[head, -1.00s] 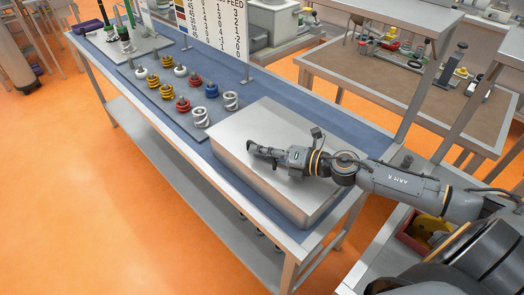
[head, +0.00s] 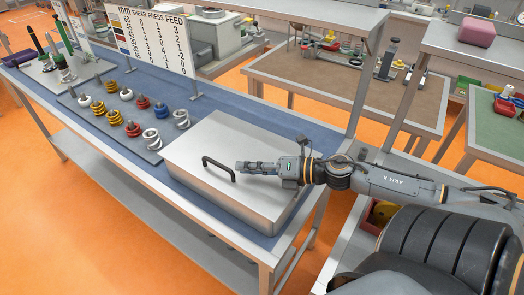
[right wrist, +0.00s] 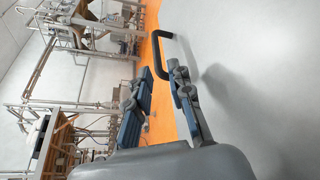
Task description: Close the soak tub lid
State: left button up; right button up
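The soak tub (head: 240,213) is a grey metal box at the near right end of the blue-topped bench. Its flat lid (head: 225,135) lies level on top, with no gap that I can make out. A black bar handle (head: 218,168) stands on the lid; it also shows in the right wrist view (right wrist: 165,36). My right gripper (head: 238,167) is just to the right of the handle, low over the lid. In the right wrist view my right gripper (right wrist: 150,82) has its fingers apart with nothing between them, and the handle is beyond the fingertips. My left gripper is out of view.
A dark rack (head: 118,125) with several coloured screw elements is left of the tub. A printed sign board (head: 150,35) stands behind it. A brown-topped table (head: 300,75) is behind the bench. Orange floor (head: 100,210) is open in front.

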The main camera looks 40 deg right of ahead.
aim_at(262, 182)
jog(key=shift+v, duration=1.75)
jog(key=shift+r, duration=0.15)
